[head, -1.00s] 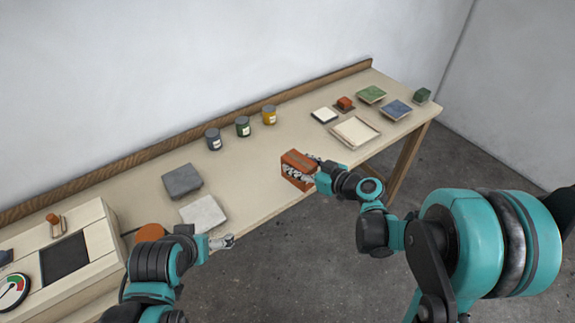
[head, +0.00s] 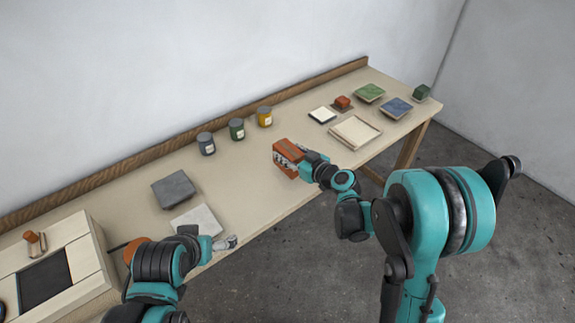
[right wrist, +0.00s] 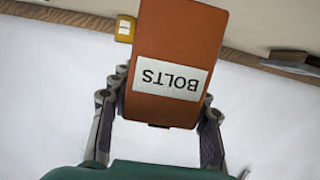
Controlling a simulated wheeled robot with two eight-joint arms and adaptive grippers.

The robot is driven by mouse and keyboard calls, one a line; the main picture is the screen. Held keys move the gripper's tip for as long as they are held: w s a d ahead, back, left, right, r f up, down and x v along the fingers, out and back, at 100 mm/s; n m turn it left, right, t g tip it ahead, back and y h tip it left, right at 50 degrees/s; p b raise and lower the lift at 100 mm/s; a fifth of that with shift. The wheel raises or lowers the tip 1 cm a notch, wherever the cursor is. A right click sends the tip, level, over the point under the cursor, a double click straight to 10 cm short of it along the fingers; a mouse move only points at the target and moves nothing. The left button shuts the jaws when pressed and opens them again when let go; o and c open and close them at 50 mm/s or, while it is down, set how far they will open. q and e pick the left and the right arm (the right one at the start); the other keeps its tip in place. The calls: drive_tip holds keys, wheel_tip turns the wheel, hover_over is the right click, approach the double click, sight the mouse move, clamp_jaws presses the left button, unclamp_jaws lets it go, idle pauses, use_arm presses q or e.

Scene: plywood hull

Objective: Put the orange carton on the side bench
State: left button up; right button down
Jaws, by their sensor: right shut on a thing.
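The orange carton (head: 287,157) is in my right gripper (head: 298,165), held over or at the front part of the long bench (head: 238,170); I cannot tell whether it touches the top. In the right wrist view the carton (right wrist: 180,45) fills the middle, with a white label reading "BOLTS" upside down. The right gripper's fingers (right wrist: 160,115) close on its two sides. My left gripper (head: 228,243) is at the bench's front edge, beside a pale square slab; its fingers are too small to read.
Grey, green and yellow jars (head: 237,129) stand along the back. A dark grey slab (head: 174,188) and pale slab (head: 196,222) lie to the left. A shallow wooden tray (head: 355,132) and several small blocks and tiles are at right. Bench between jars and carton is clear.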

wheel_tip(320, 180, down, 4)
drive_tip(key=shift+f+b, duration=0.15)
drive_tip(key=shift+b, duration=0.9)
drive_tip(key=c, duration=0.8)
unclamp_jaws()
drive_tip(key=shift+o, duration=0.2)
